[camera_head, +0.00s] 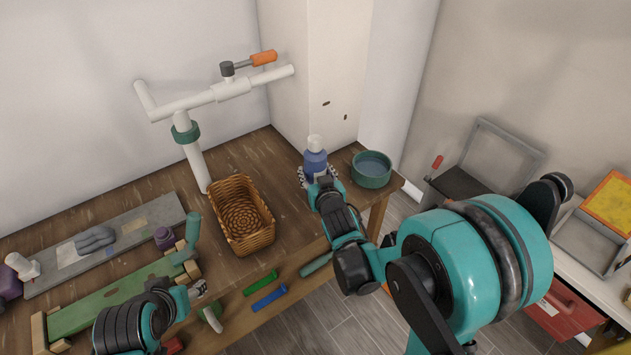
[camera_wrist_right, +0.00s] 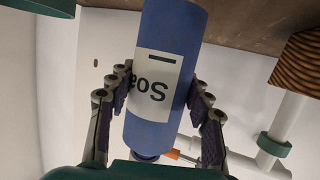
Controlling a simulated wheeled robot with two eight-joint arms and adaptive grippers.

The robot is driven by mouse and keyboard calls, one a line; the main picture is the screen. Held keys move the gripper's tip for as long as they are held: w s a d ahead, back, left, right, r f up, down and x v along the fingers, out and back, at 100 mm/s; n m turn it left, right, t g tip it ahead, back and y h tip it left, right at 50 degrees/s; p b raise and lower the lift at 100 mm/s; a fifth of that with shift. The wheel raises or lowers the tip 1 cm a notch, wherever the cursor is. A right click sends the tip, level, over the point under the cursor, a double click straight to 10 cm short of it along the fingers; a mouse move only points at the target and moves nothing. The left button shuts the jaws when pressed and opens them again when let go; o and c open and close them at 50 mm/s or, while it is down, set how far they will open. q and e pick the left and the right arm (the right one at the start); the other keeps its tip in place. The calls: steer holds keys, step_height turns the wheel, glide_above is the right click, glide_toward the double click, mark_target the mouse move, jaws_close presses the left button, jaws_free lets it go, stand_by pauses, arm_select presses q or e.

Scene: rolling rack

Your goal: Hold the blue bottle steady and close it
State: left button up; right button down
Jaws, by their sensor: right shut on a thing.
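The blue bottle (camera_head: 316,164) stands upright near the back right of the wooden bench, with a white top (camera_head: 314,143). My right gripper (camera_head: 319,176) is shut around its body. In the right wrist view the bottle (camera_wrist_right: 165,60) appears upside down with a white label, and the right gripper's fingers (camera_wrist_right: 158,112) press on both sides. Its base is cut off there, so contact with the bench cannot be told. My left gripper (camera_head: 197,289) is low at the bench's front left, away from the bottle; its finger opening is too small to tell.
A green round bowl (camera_head: 371,170) sits just right of the bottle. A wicker basket (camera_head: 241,240) stands to its left. A white pipe stand (camera_head: 195,160) rises behind. Green (camera_head: 260,283) and blue (camera_head: 268,298) tools lie along the front edge. A wall panel is close behind the bottle.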

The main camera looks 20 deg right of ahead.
mark_target(316, 180)
steer(key=shift+f+b, duration=0.75)
steer(key=shift+f, duration=0.9)
steer(key=shift+f, duration=0.2)
steer(key=c, duration=0.7)
jaws_free()
steer(key=shift+r, duration=0.1)
steer(key=shift+r, duration=0.15)
steer(key=p+v, duration=0.3)
steer(key=v, duration=0.9)
